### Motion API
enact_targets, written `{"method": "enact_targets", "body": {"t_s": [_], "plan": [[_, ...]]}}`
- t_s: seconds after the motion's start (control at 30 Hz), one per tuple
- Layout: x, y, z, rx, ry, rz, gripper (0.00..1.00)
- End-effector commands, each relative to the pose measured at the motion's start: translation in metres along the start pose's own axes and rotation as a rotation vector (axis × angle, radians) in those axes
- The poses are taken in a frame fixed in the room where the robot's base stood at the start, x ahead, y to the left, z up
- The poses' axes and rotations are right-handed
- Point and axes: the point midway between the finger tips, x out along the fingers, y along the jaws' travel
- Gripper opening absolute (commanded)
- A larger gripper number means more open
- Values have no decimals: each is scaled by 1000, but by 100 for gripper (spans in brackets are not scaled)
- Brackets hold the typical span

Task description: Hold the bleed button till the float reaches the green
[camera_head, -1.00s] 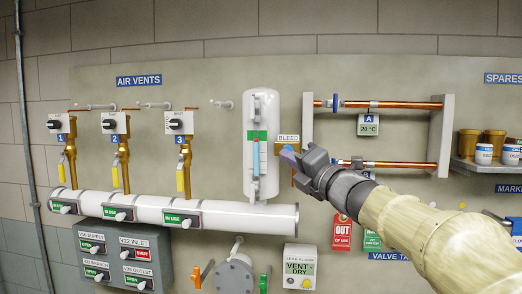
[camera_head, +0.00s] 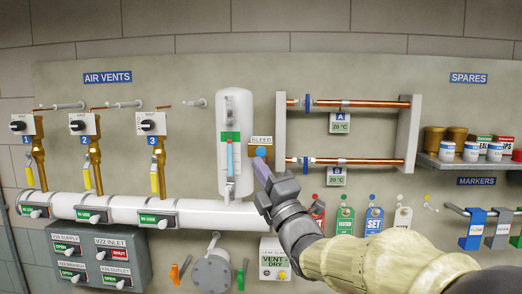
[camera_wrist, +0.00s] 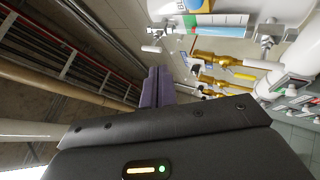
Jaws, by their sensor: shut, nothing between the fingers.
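The blue bleed button (camera_head: 261,152) shows on a brass block under the BLEED label (camera_head: 261,140). My gripper (camera_head: 259,165) is shut and empty, its purple fingertips just below the button in the picture. I cannot tell whether they touch it. The white float vessel (camera_head: 234,105) stands left of the button with a green band (camera_head: 230,137) on its sight tube. A light blue column (camera_head: 230,160) rises to about the band's lower edge. In the wrist view, the shut purple fingers (camera_wrist: 157,88) show below part of the vessel's tube (camera_wrist: 228,20).
Copper pipes (camera_head: 365,102) lie right of the button. A white header pipe (camera_head: 100,208) with brass vents runs at left. Hanging tags (camera_head: 374,218) and a marker rack (camera_head: 482,220) are at lower right.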

Motion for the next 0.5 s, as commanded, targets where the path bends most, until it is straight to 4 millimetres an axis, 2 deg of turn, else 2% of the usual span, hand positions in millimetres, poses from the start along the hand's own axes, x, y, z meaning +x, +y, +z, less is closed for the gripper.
{"method": "enact_targets", "body": {"t_s": [0.27, 0.5], "plan": [[2, 0, 1, 0, 1, -1, 0], [16, -7, 10, 2, 0, -3, 0]]}}
